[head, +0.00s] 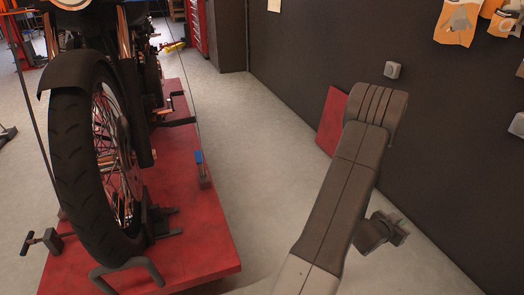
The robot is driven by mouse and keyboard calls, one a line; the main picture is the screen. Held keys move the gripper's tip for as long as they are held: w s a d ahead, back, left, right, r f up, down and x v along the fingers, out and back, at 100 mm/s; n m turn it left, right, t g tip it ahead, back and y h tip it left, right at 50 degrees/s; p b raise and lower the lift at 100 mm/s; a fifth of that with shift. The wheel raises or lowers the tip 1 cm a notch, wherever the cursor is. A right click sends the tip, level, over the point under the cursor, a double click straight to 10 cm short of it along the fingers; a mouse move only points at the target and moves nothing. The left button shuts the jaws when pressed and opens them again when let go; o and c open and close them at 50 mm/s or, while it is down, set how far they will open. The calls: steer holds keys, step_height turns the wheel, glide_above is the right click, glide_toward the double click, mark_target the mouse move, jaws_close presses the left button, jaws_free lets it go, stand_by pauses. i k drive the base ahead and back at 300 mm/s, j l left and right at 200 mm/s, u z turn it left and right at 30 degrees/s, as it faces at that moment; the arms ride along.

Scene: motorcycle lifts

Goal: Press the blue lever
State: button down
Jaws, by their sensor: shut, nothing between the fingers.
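The blue lever (199,157) is a small blue-topped handle. It stands upright on a short grey mount at the right edge of the red motorcycle lift (205,225), to the right of the front wheel. My gripper (397,232) shows small and dark at the lower right, partly behind my arm. It is shut and empty, well to the right of the lever and apart from it. Its fingertips are hard to make out.
A motorcycle with a large black front wheel (85,160) stands on the lift. A dark wall (440,130) closes off the right side, with a red panel (331,121) leaning by it. Grey floor between lift and wall is clear apart from my arm.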

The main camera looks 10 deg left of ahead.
mark_target(198, 153)
steer(key=i+u, duration=0.15)
steer(key=u, duration=0.3)
steer(key=i+l+u, duration=0.1)
steer(key=u, duration=0.4)
steer(key=i+l+u, duration=0.1)
steer(key=l+u, duration=0.15)
steer(key=u, duration=0.2)
steer(key=l+u, duration=0.15)
steer(key=u, duration=0.35)
steer(key=i+l+u, duration=0.15)
steer(key=l+u, duration=0.2)
steer(key=i+l+u, duration=0.15)
steer(key=l+u, duration=0.2)
